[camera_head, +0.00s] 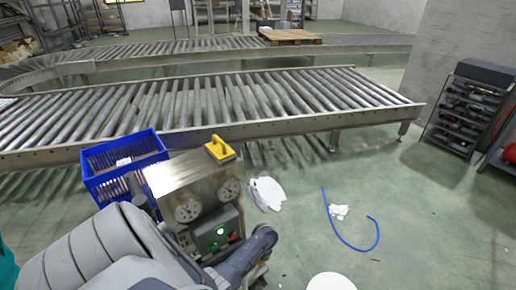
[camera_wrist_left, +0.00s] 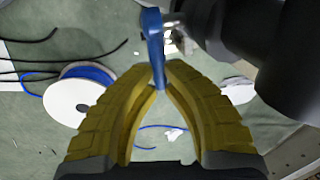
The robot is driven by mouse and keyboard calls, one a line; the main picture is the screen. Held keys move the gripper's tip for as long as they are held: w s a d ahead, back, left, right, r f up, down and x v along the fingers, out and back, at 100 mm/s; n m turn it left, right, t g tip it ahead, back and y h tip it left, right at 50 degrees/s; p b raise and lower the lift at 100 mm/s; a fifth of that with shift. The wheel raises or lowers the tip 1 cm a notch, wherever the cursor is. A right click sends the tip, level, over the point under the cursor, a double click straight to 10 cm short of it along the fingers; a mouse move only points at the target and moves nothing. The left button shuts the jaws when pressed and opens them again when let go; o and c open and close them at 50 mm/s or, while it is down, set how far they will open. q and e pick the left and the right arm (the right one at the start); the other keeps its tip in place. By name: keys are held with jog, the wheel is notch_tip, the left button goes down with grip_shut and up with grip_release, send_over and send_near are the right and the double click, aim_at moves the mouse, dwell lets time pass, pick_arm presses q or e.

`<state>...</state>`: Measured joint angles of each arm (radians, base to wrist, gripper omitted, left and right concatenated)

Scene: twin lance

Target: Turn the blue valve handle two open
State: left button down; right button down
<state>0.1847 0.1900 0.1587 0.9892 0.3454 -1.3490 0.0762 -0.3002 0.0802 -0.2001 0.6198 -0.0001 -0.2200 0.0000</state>
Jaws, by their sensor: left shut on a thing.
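The blue valve handle (camera_wrist_left: 153,38) shows in the left wrist view as a flat blue bar at the top centre. My left gripper (camera_wrist_left: 160,84) has yellow ridged fingers that meet around the lower end of the bar and are shut on it. A metal fitting and a large dark cylinder (camera_wrist_left: 255,35) lie to the right of the handle. In the head view my grey arm covers the lower left, and I cannot make out the handle there. My right gripper is in neither view.
A metal panel box (camera_head: 180,175) with two gauges and a lit green button stands beside a blue crate (camera_head: 105,185). A yellow object (camera_head: 220,149) sits on the box. A roller conveyor (camera_head: 190,140) runs behind. A blue hose (camera_head: 350,246) lies on the open floor.

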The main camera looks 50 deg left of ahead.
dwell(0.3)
pick_arm(q)
jog(key=c, duration=1.4)
grip_release()
jog(key=shift+r, duration=0.15)
jog(key=shift+d+r, duration=0.2)
jog(key=shift+r, duration=0.3)
jog(key=r, duration=0.3)
jog(key=d+r, duration=0.1)
jog(key=r, duration=0.3)
jog(key=d+r, duration=0.1)
jog(key=r, duration=0.2)
jog(key=shift+s+r, duration=0.2)
jog(key=shift+r, duration=0.05)
